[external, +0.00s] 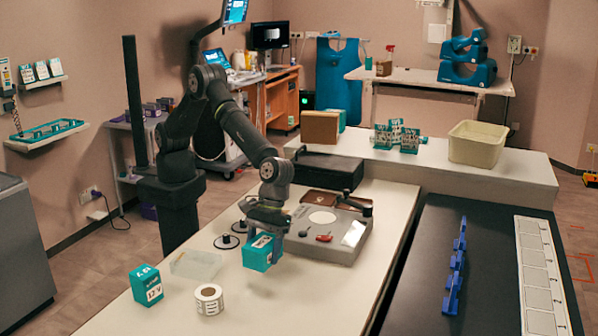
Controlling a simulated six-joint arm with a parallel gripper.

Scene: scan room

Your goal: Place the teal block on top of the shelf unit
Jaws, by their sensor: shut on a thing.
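My gripper (264,216) points down over the white table and is shut on a teal block (257,254) with a white label. The block appears to hang a little above the table, left of a grey device. A second teal box (146,285) with a "12 V" label stands at the table's front left, apart from my gripper. I cannot tell for certain which thing is the shelf unit. A raised white bench-like unit (450,172) runs behind the table, and a small wall shelf (45,136) is at the far left.
A grey device (320,245) with a round white plate stands right of the held block. A label roll (209,299) and clear tray (196,265) lie front left. The raised unit bears a brown box (319,128), several teal-and-white boxes (397,136) and a cream bin (477,144).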

